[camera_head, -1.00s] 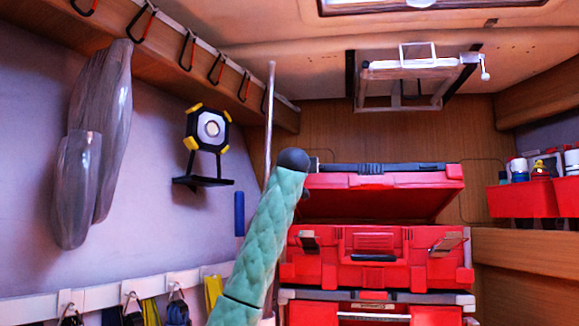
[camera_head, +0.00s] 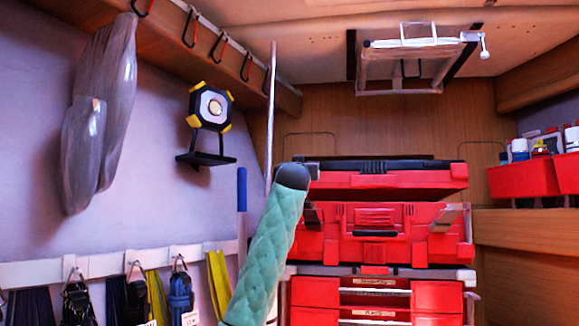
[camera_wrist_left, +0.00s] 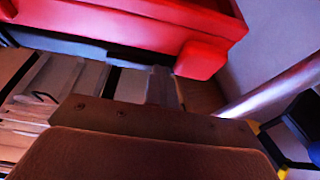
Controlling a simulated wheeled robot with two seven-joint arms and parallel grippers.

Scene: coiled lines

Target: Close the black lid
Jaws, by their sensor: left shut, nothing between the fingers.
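The lid (camera_head: 390,179) of the upper red toolbox (camera_head: 375,245) has a black top strip and red sides in the head view. It sits low over the box, its lower edge close to the box's top; I cannot tell whether it is fully seated. My left arm, in a green padded sleeve, reaches up from below to the lid's left corner. My left gripper (camera_head: 312,168) is mostly hidden behind its dark wrist joint there. In the left wrist view, the gripper's grey fingers (camera_wrist_left: 161,88) are together and empty, close to a red box part (camera_wrist_left: 150,22). My right gripper is out of view.
More red drawers (camera_head: 375,300) stand below the toolbox. A grey pole (camera_head: 271,110) rises just left of my arm. A work lamp (camera_head: 210,108) and hanging straps (camera_head: 160,295) are on the left wall. Red bins (camera_head: 522,178) sit on the right shelf.

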